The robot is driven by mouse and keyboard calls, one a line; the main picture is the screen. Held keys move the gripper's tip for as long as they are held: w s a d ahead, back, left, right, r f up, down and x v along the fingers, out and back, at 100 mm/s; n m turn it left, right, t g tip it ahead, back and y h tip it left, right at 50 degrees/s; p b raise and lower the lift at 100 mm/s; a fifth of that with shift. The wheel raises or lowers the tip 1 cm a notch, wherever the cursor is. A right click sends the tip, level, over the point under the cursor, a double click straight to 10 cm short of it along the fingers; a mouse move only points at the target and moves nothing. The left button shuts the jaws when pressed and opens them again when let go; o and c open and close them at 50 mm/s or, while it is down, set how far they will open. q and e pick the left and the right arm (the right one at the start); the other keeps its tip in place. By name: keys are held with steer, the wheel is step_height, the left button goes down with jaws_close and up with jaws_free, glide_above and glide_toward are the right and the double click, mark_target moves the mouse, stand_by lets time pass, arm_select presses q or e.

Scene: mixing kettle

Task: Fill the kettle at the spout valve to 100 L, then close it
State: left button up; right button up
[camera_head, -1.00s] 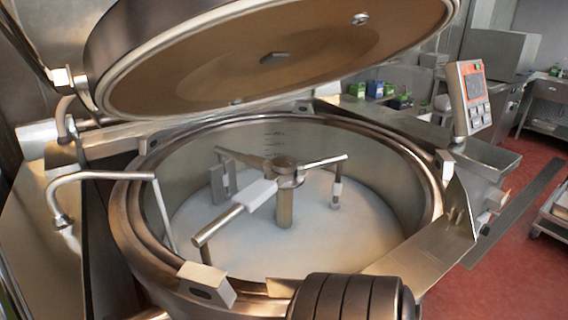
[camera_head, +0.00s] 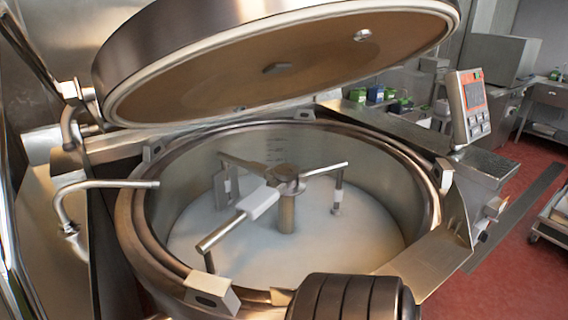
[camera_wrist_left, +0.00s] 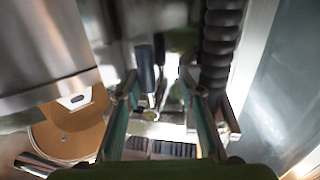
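The steel kettle (camera_head: 128,205) stands open with its mixing arm (camera_head: 285,188) inside. Pale water (camera_head: 300,238) covers its bottom, below marks on the back wall. The bent spout (camera_head: 105,186) reaches over the left rim, and no stream shows from it. In the left wrist view, my left gripper (camera_wrist_left: 159,88) has its fingers apart. A dark blue handle (camera_wrist_left: 146,68), which looks like the valve's, is between them, with gaps on both sides. Contact is not visible. My right gripper is in neither view.
The raised lid (camera_head: 275,75) hangs above the kettle; its brown underside also shows in the left wrist view (camera_wrist_left: 72,128). A control panel (camera_head: 470,108) stands at right, its display unreadable. A ribbed dark hose (camera_wrist_left: 220,45) runs beside my left gripper. Red floor (camera_head: 520,210) lies open at right.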

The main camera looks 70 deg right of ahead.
arm_select(q)
steer(key=shift+s+d, duration=0.15)
steer(key=shift+s, duration=0.05)
steer(key=p+v, duration=0.1)
steer(key=v, duration=0.6)
stand_by(0.4)
